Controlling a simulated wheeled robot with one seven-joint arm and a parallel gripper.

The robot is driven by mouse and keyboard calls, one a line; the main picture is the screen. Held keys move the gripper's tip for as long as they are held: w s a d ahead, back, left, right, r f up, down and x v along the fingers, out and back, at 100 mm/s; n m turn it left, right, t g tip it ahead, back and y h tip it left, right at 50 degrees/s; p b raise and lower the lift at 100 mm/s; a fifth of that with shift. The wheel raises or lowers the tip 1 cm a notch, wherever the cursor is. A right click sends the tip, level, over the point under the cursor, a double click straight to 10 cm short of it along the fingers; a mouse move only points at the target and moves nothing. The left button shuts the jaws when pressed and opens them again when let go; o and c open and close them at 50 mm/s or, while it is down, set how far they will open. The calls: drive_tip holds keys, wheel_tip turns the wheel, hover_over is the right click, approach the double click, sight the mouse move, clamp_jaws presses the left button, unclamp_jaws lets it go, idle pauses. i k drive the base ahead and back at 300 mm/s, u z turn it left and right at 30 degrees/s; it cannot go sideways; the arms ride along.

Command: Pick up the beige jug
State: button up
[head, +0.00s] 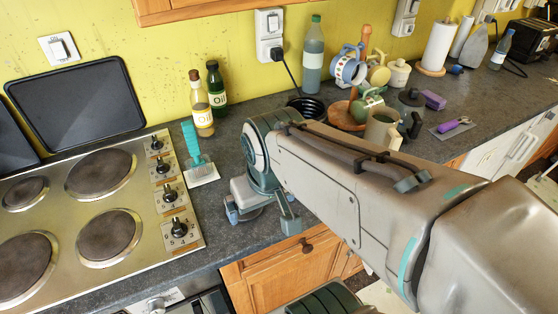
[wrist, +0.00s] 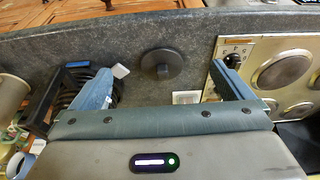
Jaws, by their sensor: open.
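The beige jug (head: 380,131) stands on the dark worktop to the right of my gripper, partly hidden behind my arm. Its pale handle shows on its right side. A beige rounded body at the left edge of the wrist view, cut off by the frame, looks like the same jug (wrist: 10,96). My gripper (head: 262,217) is low over the worktop near its front edge, open and empty. In the wrist view its two fingers (wrist: 169,72) are spread wide, with a dark round lid-like disc (wrist: 162,66) on the worktop beyond, between them.
A hob (head: 107,235) lies to the left, with a teal-handled brush (head: 194,150) beside it. Oil bottles (head: 202,104) stand behind.

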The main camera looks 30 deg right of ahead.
sight(383, 137)
drive_tip(key=k, duration=1)
drive_tip(key=u, duration=0.8)
drive_tip(key=i, duration=0.7)
drive_tip(key=z, duration=2.3)
